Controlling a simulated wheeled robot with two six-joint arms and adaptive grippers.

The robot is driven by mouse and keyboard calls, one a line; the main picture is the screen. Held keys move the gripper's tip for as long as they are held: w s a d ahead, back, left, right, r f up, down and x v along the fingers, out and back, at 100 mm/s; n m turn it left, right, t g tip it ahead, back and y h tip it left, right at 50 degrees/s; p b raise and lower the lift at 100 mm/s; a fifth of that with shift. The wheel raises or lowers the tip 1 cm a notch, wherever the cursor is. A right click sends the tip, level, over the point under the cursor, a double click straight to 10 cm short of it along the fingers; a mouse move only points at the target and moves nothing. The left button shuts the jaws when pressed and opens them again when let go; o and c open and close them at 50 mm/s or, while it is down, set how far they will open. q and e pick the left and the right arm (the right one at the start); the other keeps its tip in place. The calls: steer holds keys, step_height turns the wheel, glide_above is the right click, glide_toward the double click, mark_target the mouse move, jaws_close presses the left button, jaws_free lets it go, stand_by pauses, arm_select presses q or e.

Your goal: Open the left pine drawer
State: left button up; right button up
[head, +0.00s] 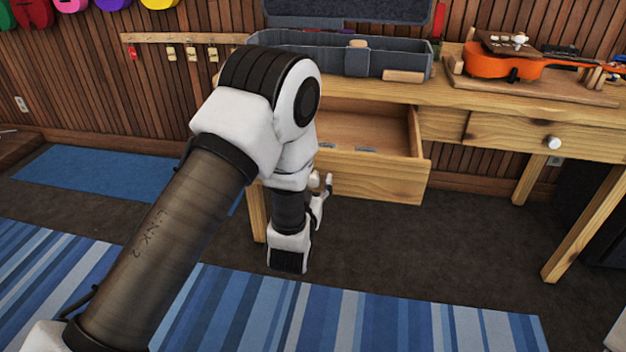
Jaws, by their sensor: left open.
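The left pine drawer (375,178) is pulled well out of the pine bench, and its inside shows with a few small flat grey items near the front. Its left side and its knob are hidden behind my left arm. My left gripper (325,183) is open at the drawer's front panel, left of the panel's middle. Whether its fingers touch the knob or panel I cannot tell. My right gripper is not in view.
The bench (450,93) carries an open grey case (390,62) and an orange ukulele (500,62) on a wooden cradle. The right drawer (505,130) with a white knob (553,142) is shut. A blue striped rug (400,318) covers the floor in front.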

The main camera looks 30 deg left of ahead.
arm_select(q)
steer(key=v, duration=1.1)
steer(key=shift+s, duration=0.25)
steer(key=shift+d, duration=0.15)
steer(key=s+a+f+n+g, duration=0.15)
steer(key=s+f+g, duration=0.25)
steer(key=f, duration=0.5)
steer(key=s+a+f+g, duration=0.2)
steer(key=s+f+g, duration=0.15)
steer(key=f, duration=0.55)
steer(key=s+d+f+m+g+h, duration=0.2)
steer(key=s+f+g, duration=0.3)
steer(key=s, duration=0.4)
steer(key=s+d+f+m+g+h, duration=0.25)
steer(key=s+f+g, duration=0.3)
steer(key=s, duration=0.35)
step_height(320, 180, up, 23)
steer(key=p, duration=2.3)
steer(key=shift+w+r+t, duration=0.2)
steer(key=shift+r+t, duration=0.05)
steer(key=shift+t, duration=0.05)
